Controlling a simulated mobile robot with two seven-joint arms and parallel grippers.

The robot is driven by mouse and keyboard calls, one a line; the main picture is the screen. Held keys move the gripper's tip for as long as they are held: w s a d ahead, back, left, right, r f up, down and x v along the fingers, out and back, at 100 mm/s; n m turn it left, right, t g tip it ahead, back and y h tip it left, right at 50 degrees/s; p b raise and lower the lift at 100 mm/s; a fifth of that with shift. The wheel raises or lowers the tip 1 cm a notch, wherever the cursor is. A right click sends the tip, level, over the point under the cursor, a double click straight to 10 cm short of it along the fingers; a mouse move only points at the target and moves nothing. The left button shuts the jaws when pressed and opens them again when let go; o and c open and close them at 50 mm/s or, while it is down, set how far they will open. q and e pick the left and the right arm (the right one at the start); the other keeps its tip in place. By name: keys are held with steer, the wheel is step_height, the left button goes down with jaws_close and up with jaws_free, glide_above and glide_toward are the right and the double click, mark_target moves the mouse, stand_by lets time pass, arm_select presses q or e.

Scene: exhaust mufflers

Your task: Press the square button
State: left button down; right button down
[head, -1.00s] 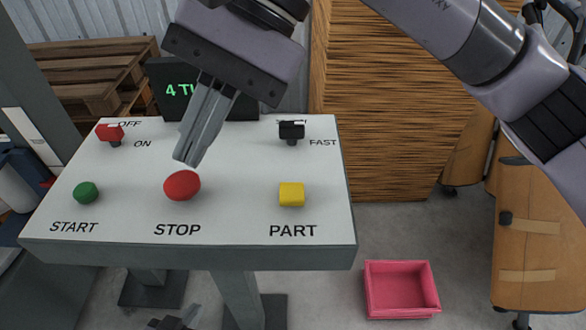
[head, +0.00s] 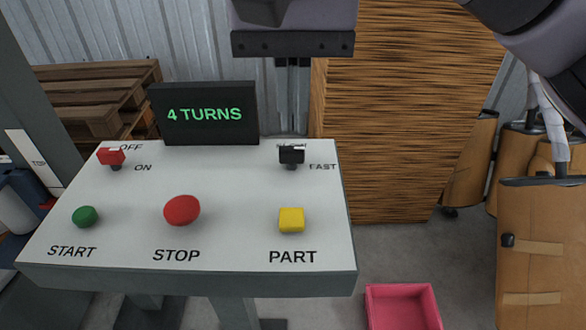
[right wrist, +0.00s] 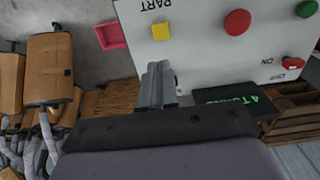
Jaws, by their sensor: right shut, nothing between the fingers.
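The yellow square button (head: 291,220) sits at the right front of the white control panel (head: 230,190), above the label PART. It also shows in the right wrist view (right wrist: 157,28). My right gripper (head: 291,135) is shut and empty, fingers pointing down, in line with the black switch (head: 291,154) and farther back than the button. In the right wrist view its fingertips (right wrist: 160,66) appear apart from the button. My left gripper is not in view.
The red STOP button (head: 182,210) and green START button (head: 85,217) are left of the square one. A red switch (head: 111,157) is at the back left. A display (head: 205,113) reads "4 TURNS". A pink bin (head: 402,291) stands on the floor at right.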

mark_target(293, 215)
step_height(293, 215, down, 14)
steer(key=shift+r, duration=0.15)
stand_by(0.5)
